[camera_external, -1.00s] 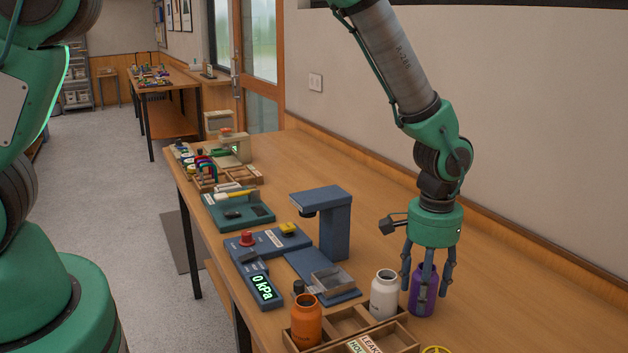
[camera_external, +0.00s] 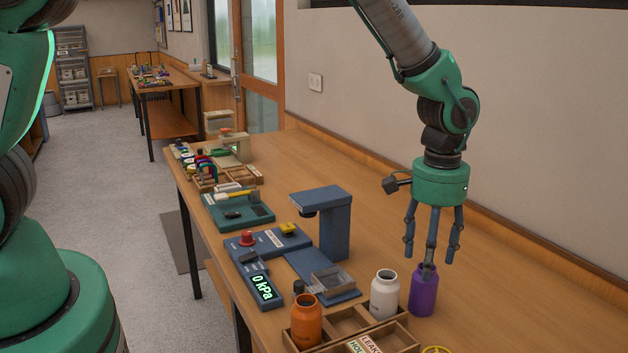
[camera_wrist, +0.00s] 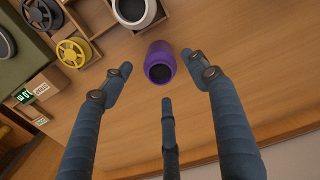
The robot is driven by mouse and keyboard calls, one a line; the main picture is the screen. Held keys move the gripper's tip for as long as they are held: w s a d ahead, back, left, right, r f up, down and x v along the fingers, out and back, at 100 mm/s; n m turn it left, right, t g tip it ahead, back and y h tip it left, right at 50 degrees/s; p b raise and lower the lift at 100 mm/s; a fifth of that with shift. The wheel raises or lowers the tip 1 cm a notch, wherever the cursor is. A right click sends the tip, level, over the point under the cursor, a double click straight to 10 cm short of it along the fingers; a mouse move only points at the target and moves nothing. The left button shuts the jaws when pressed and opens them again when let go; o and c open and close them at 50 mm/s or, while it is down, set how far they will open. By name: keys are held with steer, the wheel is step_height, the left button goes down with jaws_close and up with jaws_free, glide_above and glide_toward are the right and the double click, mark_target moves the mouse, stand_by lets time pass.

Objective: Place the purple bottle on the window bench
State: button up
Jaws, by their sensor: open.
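The purple bottle (camera_external: 423,292) stands upright on the wooden bench by the wall, just right of the white bottle (camera_external: 384,295). My gripper (camera_external: 433,255) is open and empty above the purple bottle, with one fingertip overlapping its top in the external view. In the wrist view the purple bottle (camera_wrist: 160,62) shows from above, beyond and between the spread fingers (camera_wrist: 160,85), with its dark mouth towards me. I cannot tell for certain which surface is the window bench; a far bench (camera_external: 176,78) stands near the window.
An orange bottle (camera_external: 306,322) and the white bottle stand in a divided wooden tray (camera_external: 348,322). The bench along the wall behind the purple bottle is clear.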

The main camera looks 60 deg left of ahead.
steer(key=shift+r, duration=2.1)
steer(key=shift+r, duration=0.1)
steer(key=shift+r, duration=0.25)
steer(key=s+a+r+t, duration=0.1)
steer(key=s+a+r, duration=0.1)
steer(key=s+r, duration=0.45)
steer(key=s+a+r+m+t, duration=0.15)
steer(key=s+r, duration=0.25)
steer(key=r, duration=0.6)
steer(key=s+a+r, duration=0.2)
steer(key=s+r, duration=0.3)
steer(key=r, duration=0.3)
steer(key=s+a+r+t, duration=0.1)
steer(key=s+r, duration=0.1)
steer(key=s, duration=0.6)
steer(key=s+a+r+m+t, duration=0.1)
steer(key=s+r, duration=0.2)
steer(key=s, duration=0.4)
steer(key=s+a+r+t, duration=0.1)
steer(key=s+a+r, duration=0.1)
steer(key=s, duration=0.6)
steer(key=shift+s+r, duration=0.35)
steer(key=shift+r, duration=0.05)
steer(key=shift+f, duration=0.1)
